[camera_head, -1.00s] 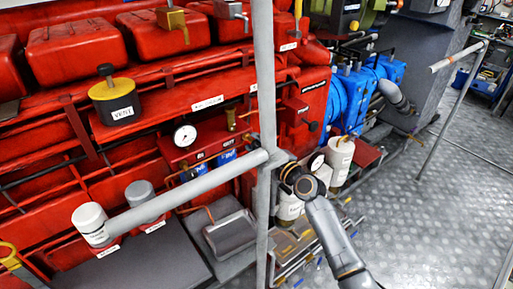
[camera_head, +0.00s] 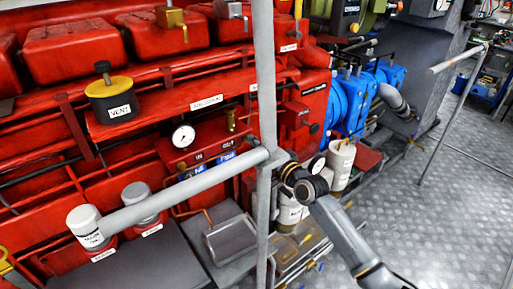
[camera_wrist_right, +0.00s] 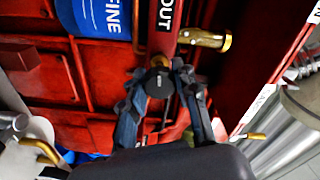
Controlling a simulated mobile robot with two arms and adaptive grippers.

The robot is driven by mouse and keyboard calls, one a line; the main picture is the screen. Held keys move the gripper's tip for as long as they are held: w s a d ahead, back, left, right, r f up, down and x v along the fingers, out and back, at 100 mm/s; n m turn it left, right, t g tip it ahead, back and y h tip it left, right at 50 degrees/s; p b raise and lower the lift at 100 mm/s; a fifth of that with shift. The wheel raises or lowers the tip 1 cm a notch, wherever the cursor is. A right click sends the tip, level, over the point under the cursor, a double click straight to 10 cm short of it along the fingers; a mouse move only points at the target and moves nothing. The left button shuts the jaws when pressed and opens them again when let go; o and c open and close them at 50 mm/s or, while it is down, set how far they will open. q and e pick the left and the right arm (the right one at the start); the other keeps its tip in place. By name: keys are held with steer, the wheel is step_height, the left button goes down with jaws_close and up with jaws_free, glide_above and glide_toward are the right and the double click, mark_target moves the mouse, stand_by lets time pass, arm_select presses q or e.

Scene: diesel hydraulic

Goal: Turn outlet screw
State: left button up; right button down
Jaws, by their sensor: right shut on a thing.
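The outlet screw (camera_wrist_right: 159,84) is a dark round knob on a brass stem, just below the OUT label (camera_wrist_right: 165,14) in the right wrist view. My right gripper (camera_wrist_right: 160,88) is shut on it, with a finger at each side. My right wrist shows behind the grey post, with the arm coming from the lower right. My left gripper is not in view.
A grey upright post (camera_head: 265,90) and a slanting grey rail (camera_head: 185,198) stand before the red engine (camera_head: 140,65). A brass handle (camera_wrist_right: 205,38) is close to my right fingers. A blue filter marked FINE (camera_wrist_right: 103,16) is to the left. Open floor (camera_head: 440,200) is at right.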

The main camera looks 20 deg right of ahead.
steer(key=n, duration=0.5)
steer(key=shift+n, duration=0.4)
stand_by(0.4)
steer(key=c, duration=1)
jaws_free()
steer(key=v, duration=1.2)
